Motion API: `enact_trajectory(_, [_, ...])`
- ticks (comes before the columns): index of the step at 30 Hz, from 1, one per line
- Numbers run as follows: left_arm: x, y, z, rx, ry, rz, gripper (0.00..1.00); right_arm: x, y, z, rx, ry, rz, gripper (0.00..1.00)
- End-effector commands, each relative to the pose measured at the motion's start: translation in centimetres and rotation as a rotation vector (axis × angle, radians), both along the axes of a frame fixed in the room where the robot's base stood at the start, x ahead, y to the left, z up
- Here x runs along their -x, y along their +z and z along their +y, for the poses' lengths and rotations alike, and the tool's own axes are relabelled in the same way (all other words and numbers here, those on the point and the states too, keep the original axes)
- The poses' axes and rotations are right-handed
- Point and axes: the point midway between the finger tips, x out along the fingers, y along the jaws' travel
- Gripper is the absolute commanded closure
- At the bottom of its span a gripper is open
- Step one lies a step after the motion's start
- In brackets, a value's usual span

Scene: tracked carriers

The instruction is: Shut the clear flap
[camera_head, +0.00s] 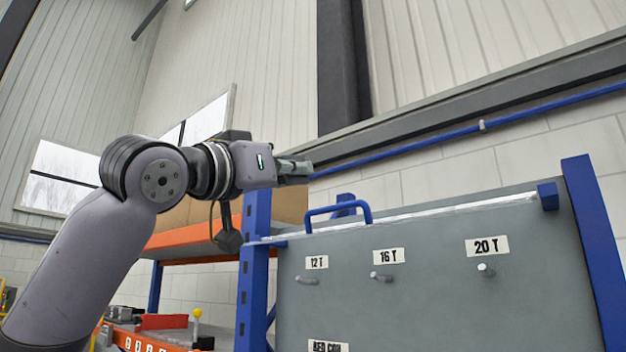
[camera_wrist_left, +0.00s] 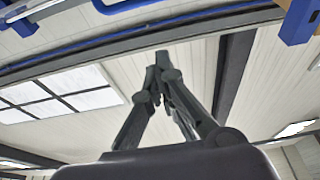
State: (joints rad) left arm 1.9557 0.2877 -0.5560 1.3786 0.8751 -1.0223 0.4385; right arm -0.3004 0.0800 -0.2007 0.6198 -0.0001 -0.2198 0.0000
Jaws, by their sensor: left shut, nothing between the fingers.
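The clear flap (camera_head: 420,214) shows in the head view as a thin pale strip along the top of a grey board (camera_head: 430,285). It is seen nearly edge-on, so its face and exact angle are hard to tell. A blue handle (camera_head: 338,211) stands up at its left part. My left gripper (camera_head: 303,172) is shut and empty, above and left of the handle, apart from it. In the left wrist view its fingers (camera_wrist_left: 162,62) meet at the tips, with blue parts (camera_wrist_left: 122,5) at the top edge. My right gripper is not in view.
The board carries pegs under labels 12 T (camera_head: 317,262), 16 T (camera_head: 388,256) and 20 T (camera_head: 487,246). Blue posts (camera_head: 592,240) flank it. An orange shelf rack (camera_head: 190,238) with a cardboard box stands left behind my arm. The space above the board is clear.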

Motion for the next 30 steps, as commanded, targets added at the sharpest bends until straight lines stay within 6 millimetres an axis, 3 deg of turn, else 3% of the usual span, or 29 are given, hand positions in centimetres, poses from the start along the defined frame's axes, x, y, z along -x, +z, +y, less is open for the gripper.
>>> enact_trajectory(14, [-7.4, 3.5, -5.4, -0.003, 0.001, 0.006, 1.00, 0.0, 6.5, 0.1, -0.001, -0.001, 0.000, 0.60])
enact_trajectory(15, [-7.3, 2.3, -5.0, -0.003, 0.003, 0.002, 1.00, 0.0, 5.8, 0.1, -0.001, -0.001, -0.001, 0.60])
enact_trajectory(19, [-6.7, 0.6, -4.7, -0.002, 0.001, 0.002, 1.00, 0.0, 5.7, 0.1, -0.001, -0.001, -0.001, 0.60])
enact_trajectory(30, [-6.0, -1.0, -4.3, -0.002, 0.001, 0.001, 1.00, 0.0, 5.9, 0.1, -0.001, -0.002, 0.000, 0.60])
